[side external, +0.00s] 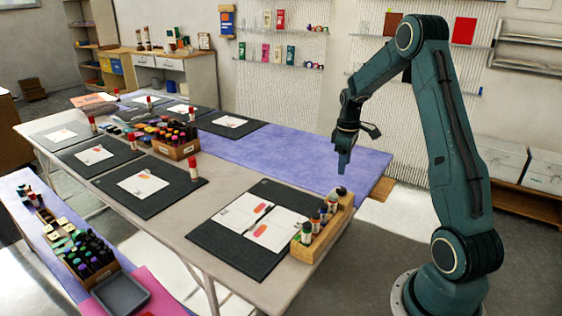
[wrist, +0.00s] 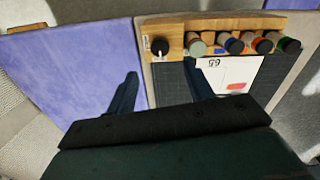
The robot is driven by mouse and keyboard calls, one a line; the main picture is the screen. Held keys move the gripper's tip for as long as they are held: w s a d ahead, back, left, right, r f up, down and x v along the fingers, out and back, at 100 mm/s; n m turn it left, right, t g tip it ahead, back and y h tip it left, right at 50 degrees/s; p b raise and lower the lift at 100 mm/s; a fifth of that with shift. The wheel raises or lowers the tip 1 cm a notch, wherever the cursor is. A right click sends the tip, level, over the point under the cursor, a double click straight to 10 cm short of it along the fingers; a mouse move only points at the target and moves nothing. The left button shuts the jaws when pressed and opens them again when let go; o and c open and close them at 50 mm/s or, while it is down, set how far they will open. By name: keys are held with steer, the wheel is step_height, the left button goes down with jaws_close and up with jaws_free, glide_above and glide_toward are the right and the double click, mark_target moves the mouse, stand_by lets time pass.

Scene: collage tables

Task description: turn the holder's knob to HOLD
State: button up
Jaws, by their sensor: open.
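The wooden holder (side external: 330,232) stands on the right edge of the grey table, with several capped bottles in a row; it also shows at the top of the wrist view (wrist: 222,24). Its black knob (wrist: 160,47) sits at the holder's left end in the wrist view, with a pale pointer mark. A small white label (wrist: 147,43) lies left of the knob, its text too small to read. My gripper (side external: 343,172) hangs above the holder's far end, apart from it. In the wrist view my gripper (wrist: 160,70) is open and empty, its fingers either side below the knob.
A dark cutting mat (side external: 225,243) with printed cards lies beside the holder. The nearest bottle (wrist: 196,44) stands close right of the knob. A purple cloth (side external: 280,165) covers the table behind. A wooden rack (side external: 178,151) of bottles stands farther back.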

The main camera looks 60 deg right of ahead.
mark_target(341, 189)
step_height(341, 189, down, 10)
steer(key=shift+d+r, duration=0.15)
steer(key=shift+r, duration=0.1)
steer(key=shift+c, duration=0.2)
steer(key=c, duration=0.9)
